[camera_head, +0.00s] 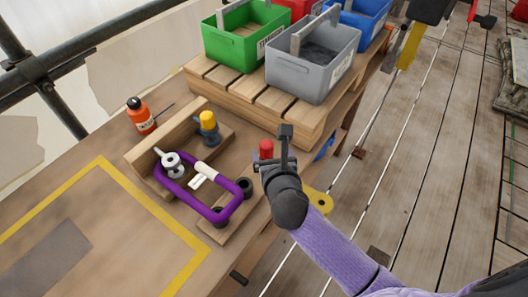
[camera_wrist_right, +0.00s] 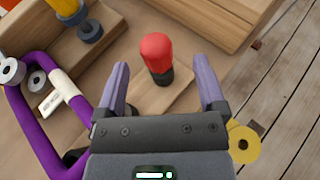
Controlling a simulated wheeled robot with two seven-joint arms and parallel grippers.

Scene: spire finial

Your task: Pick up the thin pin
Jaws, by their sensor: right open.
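A red-topped piece with a dark lower part (camera_wrist_right: 157,58) stands upright on a wooden board; its red top also shows in the head view (camera_head: 266,148). I cannot tell if it is the thin pin. My right gripper (camera_head: 274,148) is open, its two fingers spread either side of this piece in the right wrist view (camera_wrist_right: 164,78), with no visible contact. A thin dark rod (camera_head: 165,109) lies beside the orange bottle (camera_head: 141,115). My left gripper is not in view.
A purple frame (camera_head: 184,196) with a white grip lies left of my right gripper. A yellow-topped piece (camera_head: 208,121) stands behind it. Grey (camera_head: 312,78) and green (camera_head: 240,46) bins sit on a slatted wooden platform. A yellow roll (camera_head: 320,203) is at right.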

